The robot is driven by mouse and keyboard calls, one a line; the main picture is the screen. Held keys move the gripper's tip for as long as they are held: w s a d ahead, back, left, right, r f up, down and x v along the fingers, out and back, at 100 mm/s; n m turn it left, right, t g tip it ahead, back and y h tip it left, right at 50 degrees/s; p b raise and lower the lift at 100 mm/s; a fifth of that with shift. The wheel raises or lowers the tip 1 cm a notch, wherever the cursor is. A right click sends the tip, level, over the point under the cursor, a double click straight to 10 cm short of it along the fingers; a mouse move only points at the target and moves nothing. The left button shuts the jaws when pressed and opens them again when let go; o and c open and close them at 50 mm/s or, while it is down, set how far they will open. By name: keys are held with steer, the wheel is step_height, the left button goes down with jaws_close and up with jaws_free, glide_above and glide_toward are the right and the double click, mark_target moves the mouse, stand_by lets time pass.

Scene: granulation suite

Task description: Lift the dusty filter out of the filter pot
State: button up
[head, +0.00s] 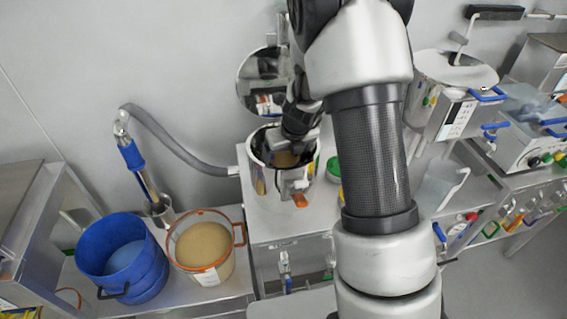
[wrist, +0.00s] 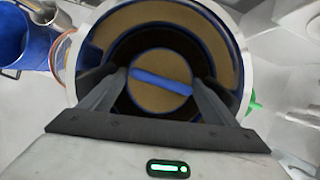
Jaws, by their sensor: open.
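The filter pot (head: 257,178) is a shiny steel vessel on the bench, with its round lid (head: 250,88) swung open behind it. The wrist view looks down into the pot (wrist: 75,85). Inside, the dusty filter (wrist: 160,62) shows as a round tan face with a blue bar (wrist: 161,82) across it, circled by a dark band. My gripper (head: 288,150) reaches down into the pot's mouth. In the wrist view my gripper (wrist: 160,80) is open, with one finger on each side of the tan face. I cannot tell whether the fingers touch the filter.
A blue bucket (head: 120,225) and a tan-filled tub with an orange rim (head: 240,240) stand left of the bench. A grey hose (head: 180,150) runs along the wall to the pot. A green-edged item (head: 333,170) sits right of the pot. More equipment (head: 455,75) stands right.

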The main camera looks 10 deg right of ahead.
steer(key=c, duration=0.8)
